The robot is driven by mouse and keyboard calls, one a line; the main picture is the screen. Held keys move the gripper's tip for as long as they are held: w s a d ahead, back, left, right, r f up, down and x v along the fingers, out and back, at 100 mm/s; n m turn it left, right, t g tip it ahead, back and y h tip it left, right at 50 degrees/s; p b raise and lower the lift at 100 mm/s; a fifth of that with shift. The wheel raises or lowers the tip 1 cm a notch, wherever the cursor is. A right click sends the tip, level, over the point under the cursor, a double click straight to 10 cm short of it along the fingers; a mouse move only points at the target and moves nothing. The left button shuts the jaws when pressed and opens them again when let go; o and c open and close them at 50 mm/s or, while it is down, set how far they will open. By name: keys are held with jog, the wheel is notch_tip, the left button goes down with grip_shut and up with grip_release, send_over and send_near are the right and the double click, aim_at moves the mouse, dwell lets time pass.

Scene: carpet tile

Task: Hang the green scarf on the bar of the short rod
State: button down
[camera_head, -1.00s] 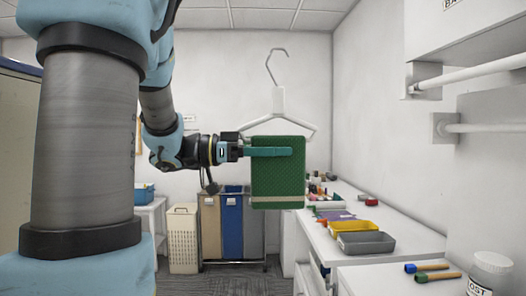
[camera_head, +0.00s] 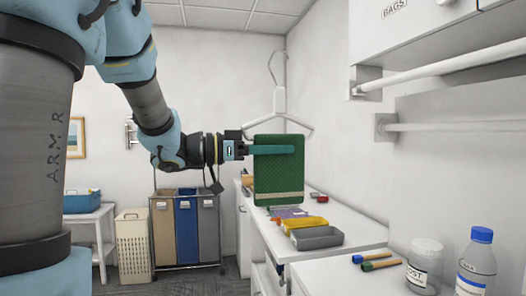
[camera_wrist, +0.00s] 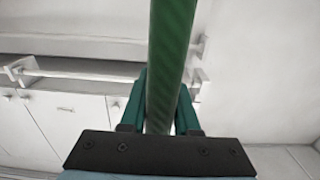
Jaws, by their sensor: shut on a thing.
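The green scarf (camera_head: 279,178) is folded over a white hanger (camera_head: 279,105) with a pale band near its lower edge. The hanger's hook is up and free in the air. My gripper (camera_head: 272,150) is shut on the scarf, one teal finger across its near face. In the wrist view the scarf (camera_wrist: 168,60) stands edge-on between both fingers. Two white wall rods are at right: an upper rod (camera_head: 450,67) and a lower rod (camera_head: 450,127). The scarf hangs left of both, touching neither.
A white counter (camera_head: 350,258) runs below the rods, with a grey tray (camera_head: 317,237), a yellow tray (camera_head: 305,223), a jar (camera_head: 424,265) and a blue-capped bottle (camera_head: 478,262). A wall cabinet (camera_head: 430,35) is above the rods. Sorting bins (camera_head: 185,230) stand at the back.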

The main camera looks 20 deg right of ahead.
jog(key=s+d+f+b, duration=0.2)
jog(key=d+b, duration=0.2)
jog(key=d, duration=2.7)
jog(key=shift+d+b, duration=0.35)
jog(key=c, duration=0.6)
grip_release()
jog(key=shift+o, duration=0.2)
jog(key=shift+w+a, duration=0.1)
jog(key=a+b, duration=0.2)
jog(key=a, duration=0.8)
jog(key=shift+w+a+b, duration=0.3)
jog(key=shift+a, duration=0.05)
jog(key=shift+a, duration=0.1)
